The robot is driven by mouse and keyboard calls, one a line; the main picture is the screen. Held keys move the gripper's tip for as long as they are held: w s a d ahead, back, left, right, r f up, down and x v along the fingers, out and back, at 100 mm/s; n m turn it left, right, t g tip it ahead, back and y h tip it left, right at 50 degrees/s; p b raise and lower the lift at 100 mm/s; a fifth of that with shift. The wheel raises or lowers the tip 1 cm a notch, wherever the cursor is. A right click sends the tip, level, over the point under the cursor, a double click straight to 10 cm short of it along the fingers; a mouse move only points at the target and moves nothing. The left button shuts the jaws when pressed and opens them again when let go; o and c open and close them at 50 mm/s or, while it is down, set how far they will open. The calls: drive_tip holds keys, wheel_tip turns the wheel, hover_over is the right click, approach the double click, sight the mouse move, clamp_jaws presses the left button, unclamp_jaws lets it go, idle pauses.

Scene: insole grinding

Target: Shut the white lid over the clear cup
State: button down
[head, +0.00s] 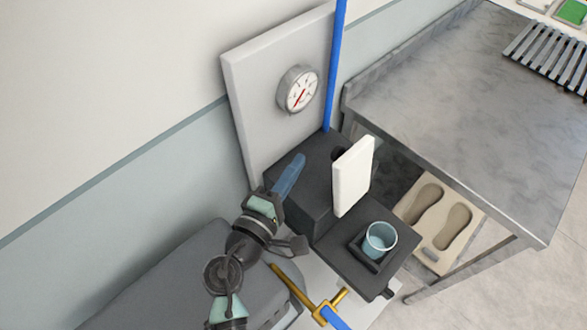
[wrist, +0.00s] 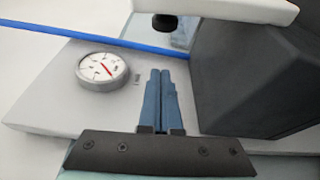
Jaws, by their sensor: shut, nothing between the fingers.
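The white lid (head: 353,176) stands raised, nearly upright, at the edge of a dark box. Its white edge also shows across the top of the wrist view (wrist: 230,9). The clear cup (head: 380,240) is bluish and sits upright in a square dark holder in front of the lid, with its top uncovered. My gripper (head: 298,160) has long blue fingers pressed together with nothing between them. It is over the dark box, left of the lid and apart from it. In the wrist view the blue fingertips (wrist: 161,75) point up toward the lid's edge. The cup is hidden there.
The dark box (head: 300,190) stands against a grey panel with a round gauge (head: 299,90). A blue pipe (head: 335,70) rises behind the box. A brass valve (head: 325,306) is at the front. A metal table (head: 440,90) and a beige insole tray (head: 437,222) are at right.

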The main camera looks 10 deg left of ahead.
sight(346, 174)
drive_tip(key=p+x, duration=0.1)
drive_tip(key=x, duration=0.5)
drive_tip(key=shift+w+d+r, duration=0.1)
drive_tip(key=shift+w+d, duration=0.1)
drive_tip(key=shift+d, duration=0.05)
drive_tip(key=shift+s+d+r+p, duration=0.15)
drive_tip(key=shift+s+d+p, duration=0.5)
drive_tip(key=shift+s+d, duration=0.6)
drive_tip(key=shift+d, duration=0.15)
drive_tip(key=shift+b, duration=0.35)
